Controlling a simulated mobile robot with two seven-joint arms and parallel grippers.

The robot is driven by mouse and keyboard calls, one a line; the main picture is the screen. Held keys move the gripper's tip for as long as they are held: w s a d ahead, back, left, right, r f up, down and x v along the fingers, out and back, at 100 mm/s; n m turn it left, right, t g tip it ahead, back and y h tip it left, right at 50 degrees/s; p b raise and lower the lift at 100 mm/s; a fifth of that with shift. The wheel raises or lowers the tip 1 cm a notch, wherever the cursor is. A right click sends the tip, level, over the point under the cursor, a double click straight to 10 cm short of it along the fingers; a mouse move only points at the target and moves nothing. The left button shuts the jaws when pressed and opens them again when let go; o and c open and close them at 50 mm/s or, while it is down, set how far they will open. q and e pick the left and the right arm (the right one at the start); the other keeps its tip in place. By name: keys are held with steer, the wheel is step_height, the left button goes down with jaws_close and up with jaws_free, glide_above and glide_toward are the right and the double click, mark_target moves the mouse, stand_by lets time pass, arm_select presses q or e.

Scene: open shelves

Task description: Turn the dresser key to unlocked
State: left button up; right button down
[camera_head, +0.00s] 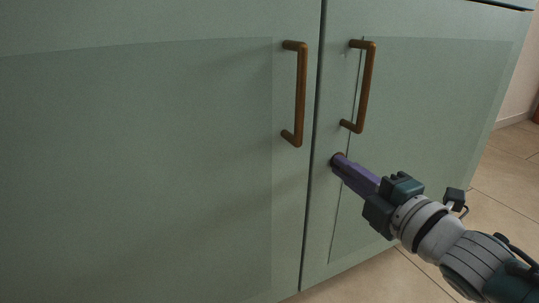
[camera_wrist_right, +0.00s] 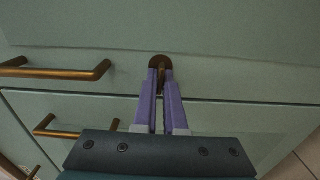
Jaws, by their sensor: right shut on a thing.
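The pale green dresser (camera_head: 150,190) fills most of the head view. A round brown lock plate (camera_head: 338,158) sits on its right door, below that door's handle. In the right wrist view the round plate (camera_wrist_right: 160,61) shows with a narrow brown key (camera_wrist_right: 161,75) in front of it. My right gripper (camera_head: 345,165) reaches in from the lower right, its purple fingers at the lock. In the wrist view the fingertips (camera_wrist_right: 161,72) are shut on the key, one on each side. The fingers hide most of the key in the head view. My left gripper is in neither view.
Two brown bar handles, the left one (camera_head: 301,95) and the right one (camera_head: 366,87), stand out from the doors just above the lock. Tiled floor (camera_head: 500,185) is open on the right.

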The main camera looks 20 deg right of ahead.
stand_by(0.4)
steer(key=c, duration=1)
jaws_free()
steer(key=shift+s, duration=0.1)
steer(key=s+p, duration=0.4)
steer(key=s, duration=0.5)
steer(key=shift+s+d, duration=0.35)
steer(key=shift+d, duration=0.05)
steer(key=shift+r+p, duration=0.1)
steer(key=shift+p, duration=0.2)
